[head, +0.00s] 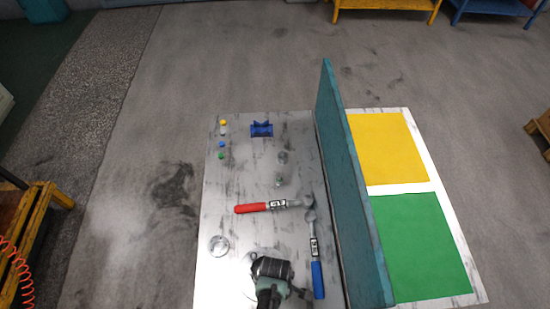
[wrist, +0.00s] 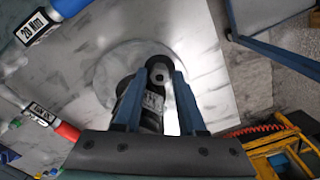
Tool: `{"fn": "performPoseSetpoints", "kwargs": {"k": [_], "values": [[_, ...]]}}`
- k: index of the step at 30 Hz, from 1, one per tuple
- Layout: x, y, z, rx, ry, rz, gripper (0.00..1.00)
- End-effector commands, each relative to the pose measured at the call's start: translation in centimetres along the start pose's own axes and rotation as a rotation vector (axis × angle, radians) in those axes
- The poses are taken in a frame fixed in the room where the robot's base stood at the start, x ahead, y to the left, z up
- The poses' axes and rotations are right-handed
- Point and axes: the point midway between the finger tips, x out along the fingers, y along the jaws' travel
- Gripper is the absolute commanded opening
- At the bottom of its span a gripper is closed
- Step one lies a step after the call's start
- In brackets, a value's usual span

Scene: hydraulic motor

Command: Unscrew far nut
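The hydraulic motor (head: 272,268), a dark cylinder with ribbed sides, is at the near end of the metal table. In the wrist view the motor (wrist: 153,100) lies between the two blue fingers of my gripper (wrist: 160,85). A round end with a dark centre points at the camera. The fingers are apart, and a bright gap shows between the motor and the right finger. I see no clear grip on the motor. I cannot make out the far nut. In the head view a green-grey part covers the motor's near side.
A red-handled wrench (head: 250,208) and a blue-handled wrench (head: 317,278) lie close to the motor. A blue cradle (head: 262,129) and several small coloured pieces are farther back. A tall teal divider (head: 350,180) stands right of the wrenches, beside yellow (head: 388,148) and green (head: 420,247) areas.

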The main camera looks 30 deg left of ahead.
Motion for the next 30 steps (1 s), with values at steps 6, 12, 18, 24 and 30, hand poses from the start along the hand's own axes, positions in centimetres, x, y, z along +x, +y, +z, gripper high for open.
{"fn": "performPoseSetpoints", "kwargs": {"k": [6, 12, 18, 24, 30], "values": [[0.00, 0.00, 0.00, 0.001, 0.000, 0.000, 0.42], [-0.03, 0.05, -0.03, 0.037, 0.000, 0.000, 0.42], [-0.01, 0.04, -0.04, 0.282, 0.000, 0.001, 0.42], [0.00, 0.04, -0.04, 0.547, 0.000, 0.000, 0.42], [-0.01, 0.04, -0.04, 0.798, 0.001, 0.000, 0.42]]}}
